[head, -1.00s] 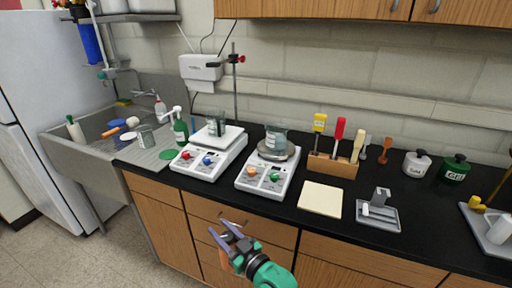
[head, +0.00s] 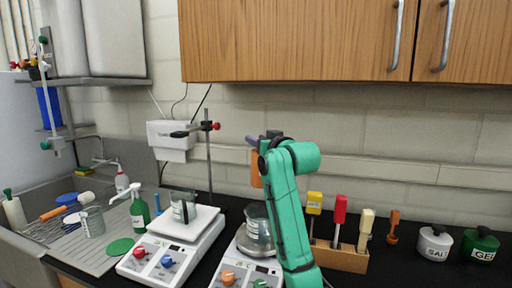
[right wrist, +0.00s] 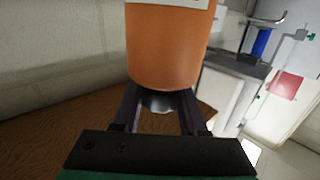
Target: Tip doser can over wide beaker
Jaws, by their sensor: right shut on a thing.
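My right gripper (head: 256,142) is raised in front of the wall, above and close to the right-hand beaker in the picture. It is shut on an orange can (head: 256,170), mostly hidden behind my green arm in the head view. The right wrist view shows the can (right wrist: 172,45) large, with a white label edge at the top, between the dark fingers. A glass beaker (head: 257,222) stands on the right hotplate, partly behind my arm. Another glass beaker (head: 183,203) stands on the left device. I cannot tell for sure which is the wide one. My left gripper is out of view.
A clamp stand (head: 208,165) rises behind the devices. A green bottle (head: 139,214) and the sink are at left. A wooden tool rack (head: 342,257), a white salt jar (head: 434,243) and a green jar (head: 480,245) are at right. Wooden cupboards (head: 300,45) hang above.

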